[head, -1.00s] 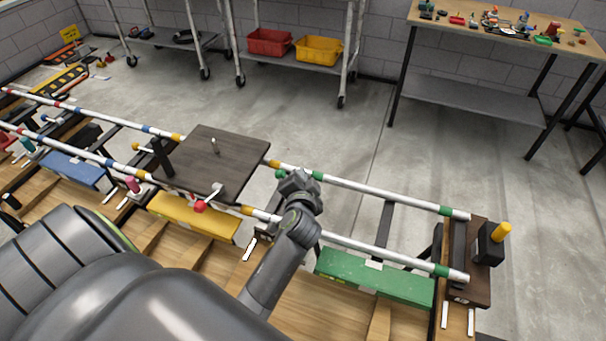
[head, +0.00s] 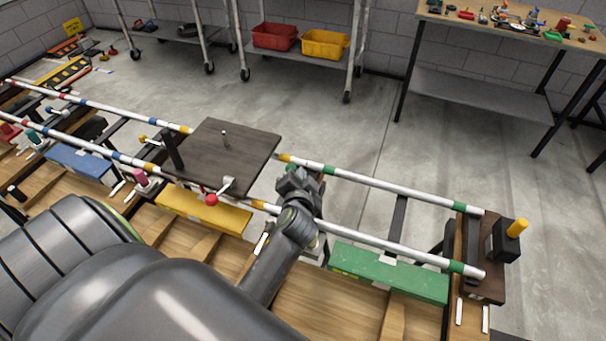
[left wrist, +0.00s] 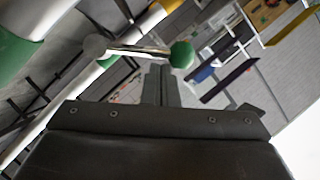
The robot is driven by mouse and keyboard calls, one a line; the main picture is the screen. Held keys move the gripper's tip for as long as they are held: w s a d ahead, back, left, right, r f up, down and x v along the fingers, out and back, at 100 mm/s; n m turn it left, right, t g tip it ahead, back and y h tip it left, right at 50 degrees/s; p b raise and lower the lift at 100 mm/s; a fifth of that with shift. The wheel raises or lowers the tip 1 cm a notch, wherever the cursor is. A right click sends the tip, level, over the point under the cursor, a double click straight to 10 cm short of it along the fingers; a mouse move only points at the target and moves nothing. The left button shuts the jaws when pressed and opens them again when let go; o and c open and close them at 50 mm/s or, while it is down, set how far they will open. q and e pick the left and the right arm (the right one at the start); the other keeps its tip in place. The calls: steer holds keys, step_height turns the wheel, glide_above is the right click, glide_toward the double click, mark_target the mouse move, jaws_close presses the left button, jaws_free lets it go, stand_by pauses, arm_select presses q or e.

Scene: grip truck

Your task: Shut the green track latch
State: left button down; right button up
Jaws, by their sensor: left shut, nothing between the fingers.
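The green track latch shows in the left wrist view as a metal lever with a green ball knob (left wrist: 181,54) at its end and a grey pivot on the white rail. My left gripper (left wrist: 160,85) is shut and empty, its fingertips just below and left of the knob; I cannot tell whether they touch it. In the head view my left gripper (head: 298,180) is over the gap between the two rails, right of the dark plate, and it mostly hides the latch. The green block (head: 388,272) sits below the near rail. My right gripper is not in view.
The dark plate (head: 222,150) rides on the rails to the left, with a red-knobbed lever at its front edge. A yellow block (head: 203,211) lies below it. A dark end stop with a yellow peg (head: 517,228) closes the right end.

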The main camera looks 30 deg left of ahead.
arm_select(q)
steer(key=shift+s+a+f+n+h+p, duration=0.2)
steer(key=shift+a+n+h+p, duration=0.4)
steer(key=shift+a+n+p, duration=0.15)
steer(key=shift+s+a+f+n+h+p, duration=0.2)
steer(key=shift+a+f+n+h+p, duration=0.2)
steer(key=shift+a+f+n+h, duration=0.4)
steer(key=shift+s+a+f+n+h, duration=0.1)
steer(key=shift+a+f+n+h, duration=0.15)
steer(key=shift+n, duration=0.3)
steer(key=shift+a+f+n+h, duration=0.15)
steer(key=shift+f+n+h, duration=0.2)
steer(key=shift+n, duration=0.15)
steer(key=shift+a+f, duration=0.1)
steer(key=shift+f, duration=0.3)
steer(key=shift+s+f, duration=0.1)
steer(key=shift+p, duration=0.35)
